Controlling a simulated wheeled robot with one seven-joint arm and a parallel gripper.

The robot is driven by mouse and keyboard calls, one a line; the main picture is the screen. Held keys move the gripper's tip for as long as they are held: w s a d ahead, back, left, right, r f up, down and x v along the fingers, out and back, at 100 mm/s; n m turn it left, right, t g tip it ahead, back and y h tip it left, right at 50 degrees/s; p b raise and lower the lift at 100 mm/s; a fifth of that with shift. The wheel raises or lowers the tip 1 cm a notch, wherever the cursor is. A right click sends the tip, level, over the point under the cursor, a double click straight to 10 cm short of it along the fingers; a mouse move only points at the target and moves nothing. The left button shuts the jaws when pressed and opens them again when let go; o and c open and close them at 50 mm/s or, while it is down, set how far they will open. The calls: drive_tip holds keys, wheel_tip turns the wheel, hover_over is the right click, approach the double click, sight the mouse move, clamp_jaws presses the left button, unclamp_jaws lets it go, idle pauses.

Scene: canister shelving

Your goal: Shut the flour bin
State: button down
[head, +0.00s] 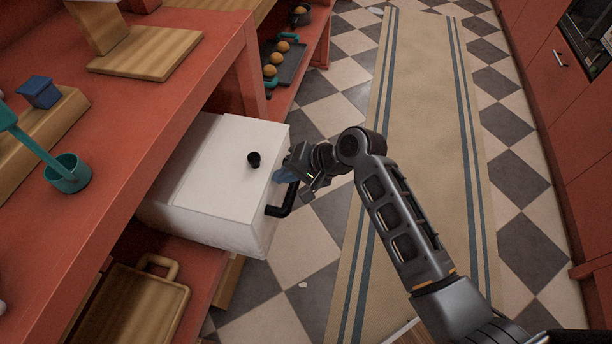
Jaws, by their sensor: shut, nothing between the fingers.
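The flour bin is a white box (225,165) that sticks out from under the red counter, over the floor. It has a black knob (254,159) on its top and a black handle (283,201) on its front face. Its rear part is hidden under the counter. My gripper (280,177) is at the bin's front edge, just above the handle. It is shut and holds nothing. I cannot tell whether its tips touch the bin.
The red counter (150,130) runs along the left, with a teal ladle cup (68,173) and a cutting board (150,52) on it. A wooden tray (130,305) lies on the shelf below. A beige rug (425,120) covers open floor at right.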

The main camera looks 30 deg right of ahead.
sight(214, 159)
drive_tip(key=w+a+b, duration=0.1)
drive_tip(key=w+a, duration=1)
drive_tip(key=shift+w+a, duration=0.45)
drive_tip(key=shift+w+a+r, duration=0.1)
drive_tip(key=shift+a, duration=0.05)
drive_tip(key=shift+a, duration=0.1)
